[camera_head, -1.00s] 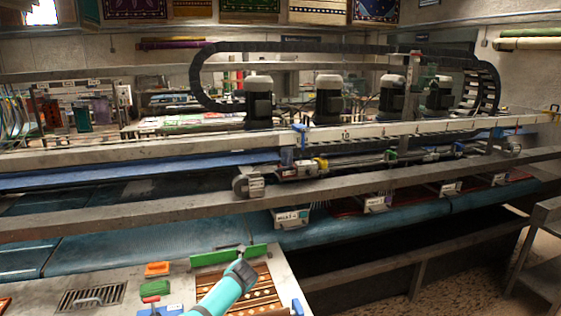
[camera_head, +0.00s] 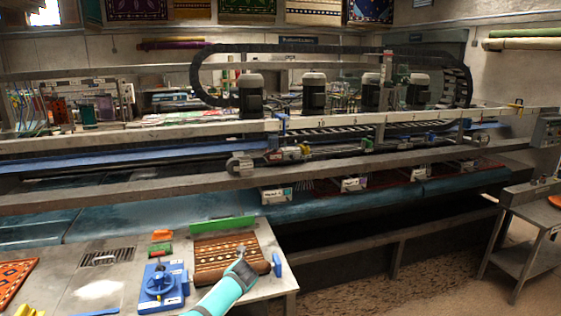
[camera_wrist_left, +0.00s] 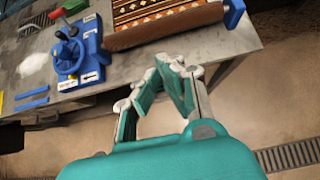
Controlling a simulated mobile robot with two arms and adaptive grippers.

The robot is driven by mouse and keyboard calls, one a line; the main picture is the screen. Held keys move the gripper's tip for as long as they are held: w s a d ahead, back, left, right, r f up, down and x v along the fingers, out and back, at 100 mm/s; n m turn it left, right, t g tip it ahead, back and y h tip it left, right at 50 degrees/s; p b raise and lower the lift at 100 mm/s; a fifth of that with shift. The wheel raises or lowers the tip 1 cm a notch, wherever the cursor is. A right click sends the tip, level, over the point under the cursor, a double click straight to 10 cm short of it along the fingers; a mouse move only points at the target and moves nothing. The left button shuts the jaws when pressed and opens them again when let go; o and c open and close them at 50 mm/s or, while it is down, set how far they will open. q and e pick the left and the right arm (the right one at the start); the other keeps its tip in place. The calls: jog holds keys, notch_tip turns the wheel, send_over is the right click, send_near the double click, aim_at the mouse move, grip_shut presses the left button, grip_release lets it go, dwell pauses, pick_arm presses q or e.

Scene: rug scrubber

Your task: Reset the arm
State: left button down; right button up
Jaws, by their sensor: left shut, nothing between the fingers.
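My left gripper (camera_wrist_left: 178,68) shows in the left wrist view with its teal and grey fingers shut and nothing between them. It is off the near edge of the worktable (camera_wrist_left: 145,72), apart from the patterned brown rug (camera_wrist_left: 165,10). In the head view a teal link of my arm (camera_head: 217,296) comes up from the bottom, its dark end overlapping the rug (camera_head: 222,252). The gripper's fingers cannot be made out there. My right gripper is not in view.
A long machine frame (camera_head: 120,197) runs across behind the table. Open floor (camera_head: 390,285) lies to the right.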

pick_arm(q)
jog(key=s+a+f+n+g+h+b, duration=0.1)
jog(key=s+f+n+b, duration=0.3)
jog(key=s+f, duration=0.75)
jog(key=s+f+n+g+h+b, duration=0.15)
jog(key=s+f+n, duration=0.45)
jog(key=f, duration=1)
jog(key=s+a+f+n+g+b, duration=0.15)
jog(key=s+f+n, duration=0.25)
jog(key=s+f, duration=0.8)
jog(key=s+a+f+n+g+b, duration=0.1)
jog(key=s+f+n, duration=0.4)
jog(key=s, duration=0.9)
jog(key=s+a+f+n+g+b, duration=0.1)
jog(key=s+a+f+n+b, duration=0.2)
jog(key=s+f, duration=0.5)
jog(key=s+a+f+n+g+b, duration=0.1)
jog(key=s+a+f+n+b, duration=0.2)
jog(key=s, duration=1.6)
notch_tip(320, 180, down, 5)
jog(key=n, duration=0.5)
jog(key=shift+s+r+g, duration=0.15)
jog(key=shift+s+g, duration=0.15)
jog(key=shift+g, duration=0.1)
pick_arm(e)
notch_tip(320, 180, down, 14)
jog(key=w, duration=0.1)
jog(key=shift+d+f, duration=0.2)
